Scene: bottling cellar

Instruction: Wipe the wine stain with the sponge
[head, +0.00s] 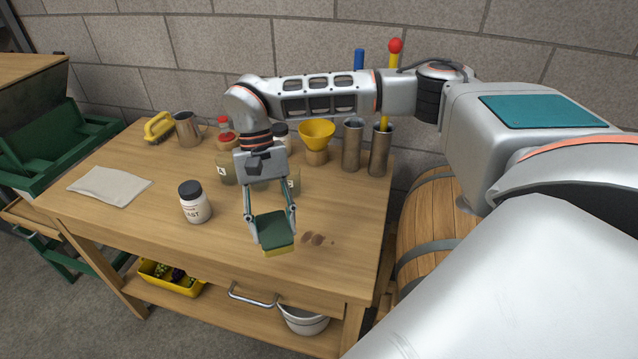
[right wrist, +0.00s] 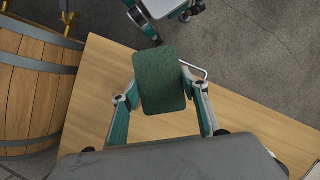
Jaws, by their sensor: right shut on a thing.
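My right gripper (head: 270,222) is shut on the sponge (head: 275,230), which has a green top and a yellow underside. The sponge is over the front part of the wooden table, just left of the wine stain (head: 313,239). I cannot tell whether it touches the tabletop. The stain is a few dark red-brown spots near the front right of the table. In the right wrist view the sponge (right wrist: 160,79) sits between the two fingers, green face showing, and the stain cannot be made out.
A white jar with a dark lid (head: 195,203) stands left of the sponge, and a cloth (head: 110,186) lies further left. Metal cylinders (head: 352,145), a yellow funnel (head: 317,134), several jars, a metal jug (head: 188,130) and a yellow-handled brush (head: 158,127) stand behind. A barrel (head: 432,225) is at the right.

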